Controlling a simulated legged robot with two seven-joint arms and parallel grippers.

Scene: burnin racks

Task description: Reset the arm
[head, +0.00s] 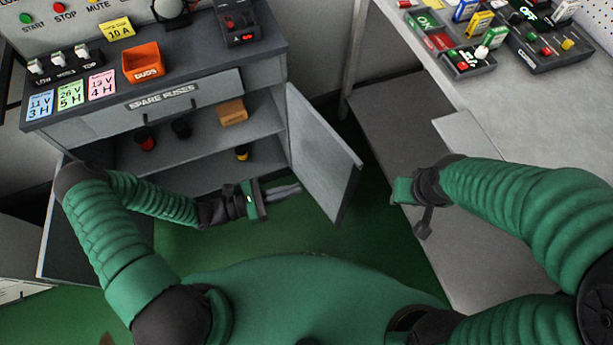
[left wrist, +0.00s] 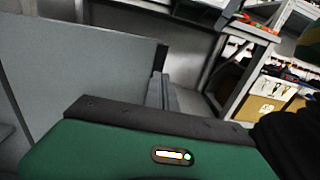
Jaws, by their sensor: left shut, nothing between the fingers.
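My left gripper (head: 290,190) is in front of the open cabinet, left of its open right door (head: 320,155). Its grey fingers are together and empty, pointing right. In the left wrist view, the fingers (left wrist: 163,93) rise beyond the green hand body. My right gripper (head: 402,191) is at the right, above the grey surface beside the bench. Its fingers cannot be made out clearly. Both arms are bent in front of my green body, and neither hand visibly holds anything.
The cabinet shelves hold a brown box (head: 232,111) and several small cylinders. An orange bin (head: 142,63) stands on top above the "SPARE FUSES" drawer (head: 165,102). The right bench (head: 500,110) carries switches and small boxes. Green floor (head: 290,238) shows between.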

